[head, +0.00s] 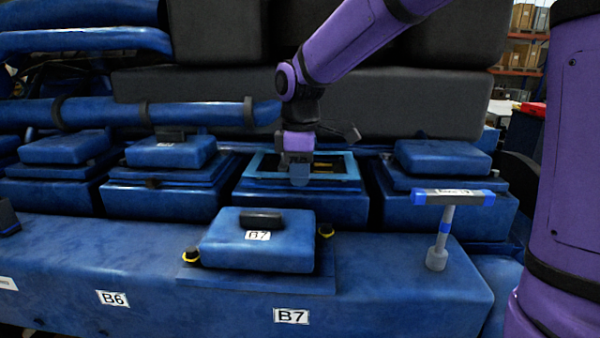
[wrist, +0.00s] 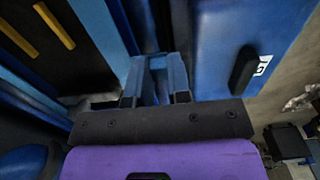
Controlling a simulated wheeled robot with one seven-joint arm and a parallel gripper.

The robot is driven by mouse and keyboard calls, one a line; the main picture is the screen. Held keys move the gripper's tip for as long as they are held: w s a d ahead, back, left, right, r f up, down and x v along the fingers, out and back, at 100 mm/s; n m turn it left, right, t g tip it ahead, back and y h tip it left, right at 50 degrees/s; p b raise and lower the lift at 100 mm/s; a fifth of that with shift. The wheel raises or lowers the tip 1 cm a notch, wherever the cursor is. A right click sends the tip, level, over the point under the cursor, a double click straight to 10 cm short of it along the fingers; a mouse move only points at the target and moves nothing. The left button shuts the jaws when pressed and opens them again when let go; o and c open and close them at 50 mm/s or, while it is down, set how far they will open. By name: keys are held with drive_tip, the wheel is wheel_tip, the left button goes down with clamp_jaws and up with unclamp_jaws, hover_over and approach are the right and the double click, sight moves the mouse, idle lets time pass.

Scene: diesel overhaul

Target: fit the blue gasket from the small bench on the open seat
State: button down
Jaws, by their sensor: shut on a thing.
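The blue gasket (head: 348,168) is a light-blue rectangular frame at the open seat, the uncovered engine opening in the middle row. Dark space and yellow bars show through it. My gripper (head: 298,172) is shut on the gasket's near side. In the wrist view, my gripper (wrist: 155,82) has a blue piece between its fingers, and a light-blue strip of the gasket (wrist: 98,25) runs up to the left. The gasket lies roughly over the seat's block (head: 300,205); I cannot tell whether it touches. My fingers hide part of its near edge.
A T-handled tool (head: 437,255) stands to the right. Closed covers (head: 170,152) (head: 442,157) flank the seat. A thick blue pipe (head: 190,113) runs behind.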

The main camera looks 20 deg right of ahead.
drive_tip(key=shift+f, duration=0.9)
idle(0.7)
drive_tip(key=c, duration=1)
unclamp_jaws()
wheel_tip(320, 180, up, 11)
drive_tip(key=shift+f, duration=0.1)
